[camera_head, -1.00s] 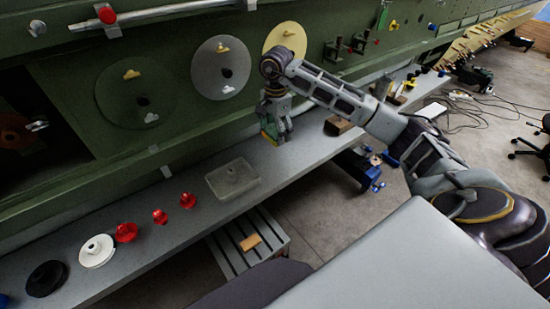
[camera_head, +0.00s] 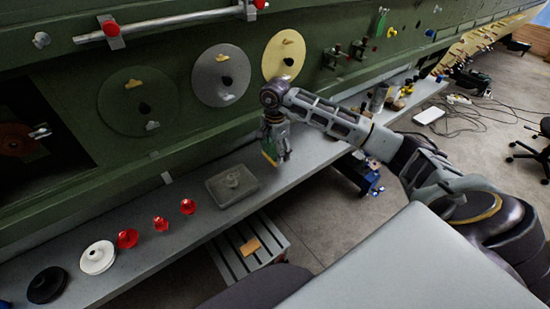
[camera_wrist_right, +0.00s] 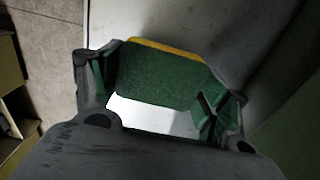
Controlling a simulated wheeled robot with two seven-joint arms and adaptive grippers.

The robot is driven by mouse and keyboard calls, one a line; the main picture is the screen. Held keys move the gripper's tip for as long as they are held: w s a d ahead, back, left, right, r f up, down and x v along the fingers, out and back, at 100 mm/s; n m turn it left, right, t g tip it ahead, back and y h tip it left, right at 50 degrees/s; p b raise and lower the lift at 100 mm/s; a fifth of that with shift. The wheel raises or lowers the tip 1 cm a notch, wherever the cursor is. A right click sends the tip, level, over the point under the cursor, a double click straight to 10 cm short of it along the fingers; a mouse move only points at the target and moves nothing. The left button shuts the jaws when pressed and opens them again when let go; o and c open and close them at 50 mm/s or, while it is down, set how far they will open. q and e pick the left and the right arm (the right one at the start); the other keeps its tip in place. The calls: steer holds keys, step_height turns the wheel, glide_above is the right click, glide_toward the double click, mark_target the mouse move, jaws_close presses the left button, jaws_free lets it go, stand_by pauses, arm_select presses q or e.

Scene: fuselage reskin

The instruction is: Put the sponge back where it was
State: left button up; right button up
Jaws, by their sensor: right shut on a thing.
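The sponge (camera_wrist_right: 155,75), green with a yellow layer along one edge, is between the fingers of my right gripper (camera_wrist_right: 160,100) in the right wrist view. In the head view my right gripper (camera_head: 275,150) points down and is shut on the sponge (camera_head: 268,155), held above the grey shelf (camera_head: 310,150) along the green fuselage. How high it hangs above the shelf is hard to tell. My left gripper is not in view.
Farther left are red knobs (camera_head: 160,223), a white disc (camera_head: 98,257) and a black disc (camera_head: 47,284). Round discs (camera_head: 221,75) hang on the fuselage. The shelf beneath the gripper looks clear.

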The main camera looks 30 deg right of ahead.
mark_target(275, 158)
steer(key=shift+f, duration=0.15)
steer(key=shift+f+p, duration=0.35)
steer(key=shift+f, duration=1.4)
steer(key=o, duration=0.9)
steer(key=shift+r+b, duration=1.1)
steer(key=shift+r, duration=4.95)
